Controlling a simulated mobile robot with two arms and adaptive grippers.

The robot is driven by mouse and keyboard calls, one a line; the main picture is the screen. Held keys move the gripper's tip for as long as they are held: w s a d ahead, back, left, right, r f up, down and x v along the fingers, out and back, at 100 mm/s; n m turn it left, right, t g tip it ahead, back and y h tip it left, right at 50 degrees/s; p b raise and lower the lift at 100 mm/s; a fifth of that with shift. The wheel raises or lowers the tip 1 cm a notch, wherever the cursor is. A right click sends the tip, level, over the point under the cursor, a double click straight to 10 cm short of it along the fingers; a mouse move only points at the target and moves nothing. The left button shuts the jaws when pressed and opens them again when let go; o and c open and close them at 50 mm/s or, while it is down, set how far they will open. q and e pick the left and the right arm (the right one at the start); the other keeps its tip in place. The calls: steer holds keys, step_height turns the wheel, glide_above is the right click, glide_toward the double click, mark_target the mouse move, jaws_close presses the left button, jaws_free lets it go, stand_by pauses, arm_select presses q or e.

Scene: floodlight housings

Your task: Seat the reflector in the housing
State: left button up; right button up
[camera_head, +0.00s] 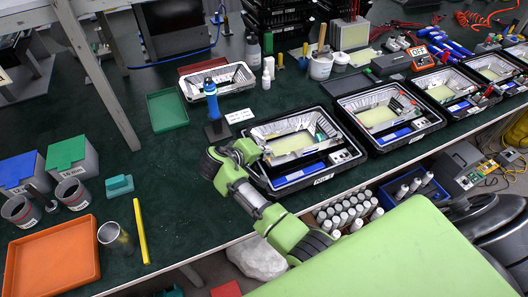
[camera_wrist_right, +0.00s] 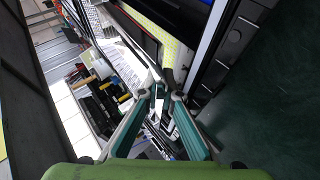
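The nearest black housing (camera_head: 262,176) stands open at the table's front edge. A silver reflector (camera_head: 256,132) with a yellowish panel lies inside it and looks slightly skewed; I cannot tell whether it is fully down. My right gripper (camera_head: 262,153) is at the housing's left side, close to the reflector's edge, partly hidden by its own wrist. In the right wrist view its teal fingers (camera_wrist_right: 164,95) converge with a small gap over shiny metal; what lies between the tips is unclear. A second silver tray-like reflector (camera_head: 240,72) lies farther back. My left gripper is not in view.
More black housings (camera_head: 375,148) with silver inserts stand in a row to the right. A blue-capped tool (camera_head: 211,100) stands upright behind my wrist. A green tray (camera_head: 168,110) and an orange tray (camera_head: 52,262) lie to the left. The table between them is mostly clear.

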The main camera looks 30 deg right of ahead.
steer(key=shift+o, duration=0.6)
steer(key=shift+s+f, duration=0.25)
steer(key=shift+a+f, duration=0.2)
steer(key=r, duration=1)
steer(key=shift+w+r, duration=0.1)
steer(key=shift+w, duration=0.15)
steer(key=shift+d+r, duration=0.25)
steer(key=shift+r, duration=0.25)
steer(key=shift+f, duration=0.1)
